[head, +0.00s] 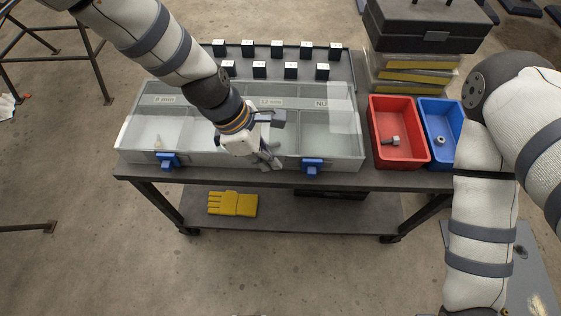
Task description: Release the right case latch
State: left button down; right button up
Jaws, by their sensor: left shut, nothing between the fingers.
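A clear-lidded compartment case (345,152) lies on the dark table, its lid down. Its right latch (312,167) is a blue clip on the front edge. Its left latch (168,161) is a similar blue clip further left. My left gripper (272,165) is shut and empty. It appears in front of the case's middle, between the latches and left of the right latch; I cannot tell whether it touches the case. It hides part of the middle compartments. My right arm comes in at the right edge, but its gripper is not in view.
A red bin (378,112) with a bolt (390,140) and a blue bin (433,116) with a nut (440,140) stand right of the case. Small black blocks stand behind it. A black case (425,30) tops a stack at back right. A yellow glove (232,203) lies on the lower shelf.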

pick_arm(q)
jog(key=v, duration=0.7)
jog(key=shift+d+r+p, duration=0.15)
jog(key=shift+r+p, duration=0.3)
jog(key=shift+r, duration=0.05)
pick_arm(e)
jog(key=shift+w+d+r+t, duration=0.3)
jog(key=shift+w+r, duration=0.35)
pick_arm(q)
jog(key=shift+s, duration=0.1)
